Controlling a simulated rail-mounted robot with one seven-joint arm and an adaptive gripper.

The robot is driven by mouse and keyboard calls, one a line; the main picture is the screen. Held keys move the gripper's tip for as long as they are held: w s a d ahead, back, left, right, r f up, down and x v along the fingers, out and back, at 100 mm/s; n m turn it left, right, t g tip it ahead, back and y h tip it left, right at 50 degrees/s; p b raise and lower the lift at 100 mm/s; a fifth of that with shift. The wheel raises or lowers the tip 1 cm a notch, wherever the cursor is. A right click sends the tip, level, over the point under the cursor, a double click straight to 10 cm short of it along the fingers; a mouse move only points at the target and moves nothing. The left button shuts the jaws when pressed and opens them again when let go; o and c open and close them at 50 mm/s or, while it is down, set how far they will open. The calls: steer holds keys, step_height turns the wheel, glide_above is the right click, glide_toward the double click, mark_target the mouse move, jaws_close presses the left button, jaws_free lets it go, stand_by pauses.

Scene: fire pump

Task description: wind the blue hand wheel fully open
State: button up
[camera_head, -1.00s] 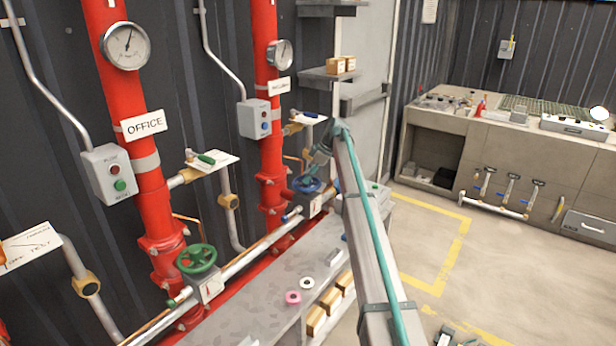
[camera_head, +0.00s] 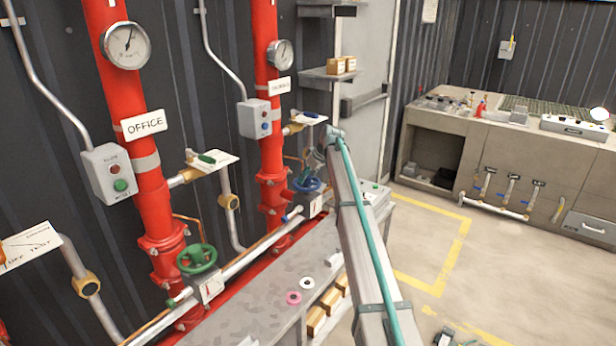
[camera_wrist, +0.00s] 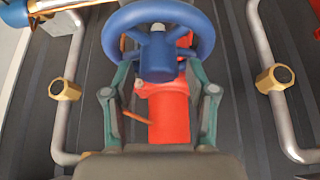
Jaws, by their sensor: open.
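The blue hand wheel (camera_head: 307,184) sits on the pipe at the foot of the farther red riser, partly covered by my arm and gripper in the head view. In the wrist view the wheel (camera_wrist: 158,68) fills the upper middle, with its blue hub, spokes and rim plain. My gripper (camera_wrist: 160,60) is open, its two teal fingers spread on either side of the hub. The fingertips reach the near part of the rim; whether they touch it I cannot tell. Nothing is held. In the head view my gripper (camera_head: 316,166) is small and largely hidden by my own arm.
A green hand wheel (camera_head: 197,259) is on the same pipe, nearer. Control boxes (camera_head: 254,118) and gauges (camera_head: 280,54) are by the risers. A grey bench (camera_head: 262,290) with rings runs below the pipe. The floor at right is open, up to a sink counter (camera_head: 437,118).

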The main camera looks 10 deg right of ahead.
steer(key=m+h, duration=0.1)
steer(key=m, duration=0.1)
steer(key=m+t, duration=0.1)
steer(key=m, duration=0.1)
steer(key=shift+s+a+h+p, duration=0.1)
steer(key=shift+a+h+p, duration=0.05)
steer(key=shift+h+p, duration=0.25)
steer(key=m+h, duration=0.1)
steer(key=m, duration=0.2)
steer(key=shift+m+h, duration=0.4)
steer(key=m+h, duration=0.1)
steer(key=m, duration=0.1)
steer(key=m+h, duration=0.1)
steer(key=m, duration=0.1)
steer(key=shift+w+a, duration=0.2)
steer(key=m+h, duration=0.1)
steer(key=m, duration=0.2)
steer(key=shift+m+g+h, duration=0.3)
steer(key=shift+g+h, duration=0.1)
steer(key=shift+m, duration=0.4)
